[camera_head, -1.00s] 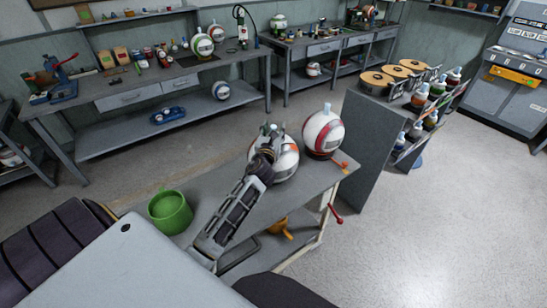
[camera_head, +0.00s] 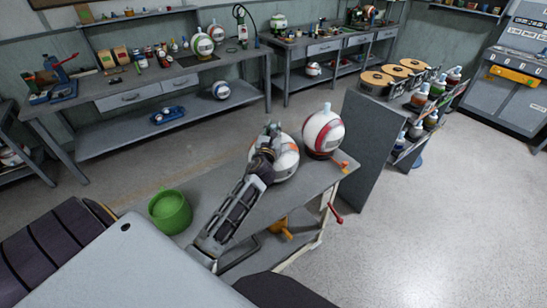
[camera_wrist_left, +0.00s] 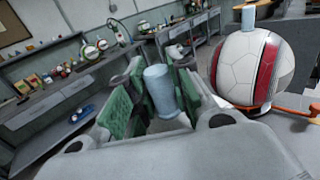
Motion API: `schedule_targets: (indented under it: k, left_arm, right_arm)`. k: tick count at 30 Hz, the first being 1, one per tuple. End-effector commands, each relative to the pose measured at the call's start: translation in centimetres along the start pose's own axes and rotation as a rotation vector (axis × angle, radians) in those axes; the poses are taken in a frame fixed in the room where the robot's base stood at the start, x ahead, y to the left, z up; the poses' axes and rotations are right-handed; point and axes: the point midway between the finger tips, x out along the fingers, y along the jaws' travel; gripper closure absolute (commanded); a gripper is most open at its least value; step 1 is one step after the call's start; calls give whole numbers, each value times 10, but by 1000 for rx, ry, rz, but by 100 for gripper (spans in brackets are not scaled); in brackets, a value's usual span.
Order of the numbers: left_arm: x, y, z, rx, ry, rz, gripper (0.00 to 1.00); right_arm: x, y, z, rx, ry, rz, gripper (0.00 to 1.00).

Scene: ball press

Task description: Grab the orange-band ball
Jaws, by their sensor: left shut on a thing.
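The orange-band ball (camera_head: 287,160), white with an orange patch showing, sits on the small grey cart (camera_head: 232,208). My left gripper (camera_head: 273,130) is at its top and hides part of it. In the left wrist view, the green-padded fingers of my left gripper (camera_wrist_left: 157,98) are on either side of a pale blue cylindrical knob (camera_wrist_left: 160,88), shut on it. The ball's body is hidden there behind the gripper. My right gripper is not in view.
A red-band ball (camera_head: 323,133) with a pale knob stands close beside, to the right; it looms in the left wrist view (camera_wrist_left: 252,68). A grey cabinet (camera_head: 372,145) is just right of the cart.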

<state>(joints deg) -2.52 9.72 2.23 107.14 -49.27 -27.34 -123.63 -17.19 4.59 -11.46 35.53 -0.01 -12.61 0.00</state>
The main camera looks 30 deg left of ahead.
Motion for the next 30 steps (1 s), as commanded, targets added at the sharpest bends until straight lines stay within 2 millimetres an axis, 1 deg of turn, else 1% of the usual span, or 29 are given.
schedule_targets:
  k: [17,23,26,30]
  left_arm:
    - [0,0,4,0,-4,-1,100]
    - [1,1,15,2,-6,0,100]
    - [0,0,24,2,-6,-1,100]
    - [1,0,40,2,-7,-1,100]
  right_arm:
    - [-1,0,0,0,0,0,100]
    - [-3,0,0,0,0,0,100]
    - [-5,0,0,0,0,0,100]
    - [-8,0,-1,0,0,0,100]
